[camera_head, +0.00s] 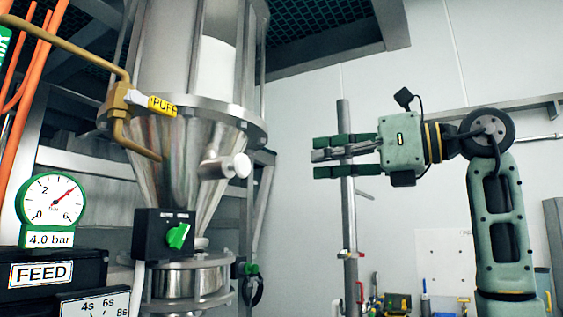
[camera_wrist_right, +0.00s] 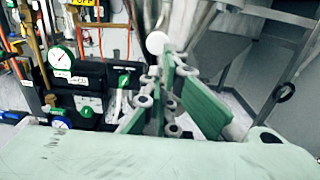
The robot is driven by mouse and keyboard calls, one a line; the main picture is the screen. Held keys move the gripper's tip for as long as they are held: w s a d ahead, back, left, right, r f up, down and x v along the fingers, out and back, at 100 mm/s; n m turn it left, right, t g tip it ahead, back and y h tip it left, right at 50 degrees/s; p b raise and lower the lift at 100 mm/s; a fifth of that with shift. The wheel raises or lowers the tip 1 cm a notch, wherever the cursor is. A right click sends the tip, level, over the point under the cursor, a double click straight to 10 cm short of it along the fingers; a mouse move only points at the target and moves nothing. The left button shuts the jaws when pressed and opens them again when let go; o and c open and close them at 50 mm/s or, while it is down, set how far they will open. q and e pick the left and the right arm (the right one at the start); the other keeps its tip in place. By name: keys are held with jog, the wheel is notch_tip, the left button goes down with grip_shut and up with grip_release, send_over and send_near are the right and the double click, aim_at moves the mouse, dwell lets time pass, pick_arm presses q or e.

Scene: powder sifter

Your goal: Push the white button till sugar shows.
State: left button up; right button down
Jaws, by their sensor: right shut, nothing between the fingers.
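A round white button (camera_head: 238,165) faces out from the end of a short metal stub on the side of the steel cone (camera_head: 186,140). In the right wrist view, the white button (camera_wrist_right: 157,42) shows just beyond the fingertips. My right gripper (camera_head: 316,156) is shut and empty, with its fingers pointing left toward the cone. In the head view it is to the right of the button, a little higher, with a clear gap between. The right wrist view shows its fingers (camera_wrist_right: 168,62) from behind. No sugar is visible. My left gripper is not in view.
A black box with a green knob (camera_head: 178,236) sits below the button. A brass pipe (camera_head: 122,130) with a yellow PUFF tag, a pressure gauge (camera_head: 52,199) and a FEED panel (camera_head: 45,273) are at left. A vertical pole (camera_head: 349,215) stands beyond my right gripper.

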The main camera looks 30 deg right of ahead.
jog(key=p, duration=0.2)
send_near(246, 167)
jog(key=p+x, duration=0.1)
jog(key=x, duration=0.2)
jog(key=p+x, duration=0.2)
jog(key=shift+w+a+r, duration=0.15)
jog(key=shift+w+r, duration=0.05)
jog(key=shift+w, duration=0.15)
jog(key=shift+w+a+f+p, duration=0.1)
jog(key=shift+w+a+p, duration=0.25)
jog(key=shift+w, duration=0.15)
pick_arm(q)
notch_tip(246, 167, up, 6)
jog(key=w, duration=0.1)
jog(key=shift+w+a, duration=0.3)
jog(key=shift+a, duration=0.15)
pick_arm(e)
jog(key=shift+w, duration=0.1)
